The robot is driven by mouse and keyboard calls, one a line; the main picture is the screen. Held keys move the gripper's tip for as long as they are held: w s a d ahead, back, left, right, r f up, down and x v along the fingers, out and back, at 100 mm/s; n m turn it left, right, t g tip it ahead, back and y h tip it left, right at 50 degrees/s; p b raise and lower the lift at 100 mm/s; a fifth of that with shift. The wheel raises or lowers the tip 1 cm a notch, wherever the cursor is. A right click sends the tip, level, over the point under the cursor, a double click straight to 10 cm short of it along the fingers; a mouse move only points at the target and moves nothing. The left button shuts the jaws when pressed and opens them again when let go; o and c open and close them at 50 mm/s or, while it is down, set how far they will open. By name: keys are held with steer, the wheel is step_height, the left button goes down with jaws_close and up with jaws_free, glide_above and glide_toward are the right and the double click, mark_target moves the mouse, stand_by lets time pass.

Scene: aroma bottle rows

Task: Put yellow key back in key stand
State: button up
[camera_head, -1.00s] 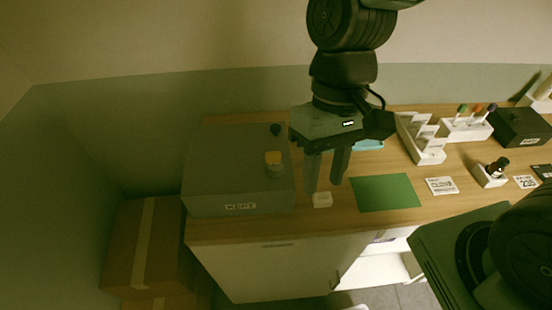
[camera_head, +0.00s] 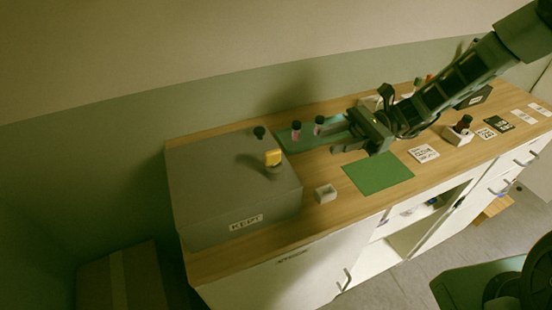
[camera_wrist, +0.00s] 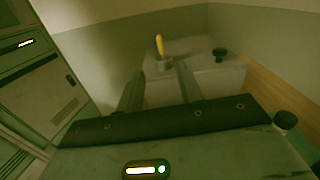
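The yellow key (camera_head: 273,157) stands upright in a round grey socket on top of a dark grey box (camera_head: 200,190) with a white label. It also shows in the wrist view (camera_wrist: 160,45), beyond and between my fingers. My gripper (camera_head: 337,139) is open and empty, to the right of the box, with its fingers pointing left toward it. In the wrist view my gripper's fingers (camera_wrist: 160,88) are spread apart. The likely key stand, with small coloured tops (camera_head: 430,78), is at the back right, mostly hidden behind my arm.
A black knob (camera_head: 260,132) stands on the box near the key. A teal tray (camera_head: 285,137) with small bottles (camera_head: 319,125) lies behind my gripper. A small white container (camera_head: 326,194), green mat (camera_head: 377,173) and cards (camera_head: 423,153) occupy the counter. Space above the box is clear.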

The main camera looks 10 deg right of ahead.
mark_target(281, 154)
steer(key=p+x, duration=0.4)
steer(key=x, duration=0.7)
steer(key=p+x, duration=0.3)
steer(key=x, duration=0.1)
steer(key=shift+r, duration=0.1)
steer(key=shift+s+a+f, duration=0.15)
steer(key=shift+a+f, duration=0.05)
steer(key=shift+a, duration=0.35)
jaws_close()
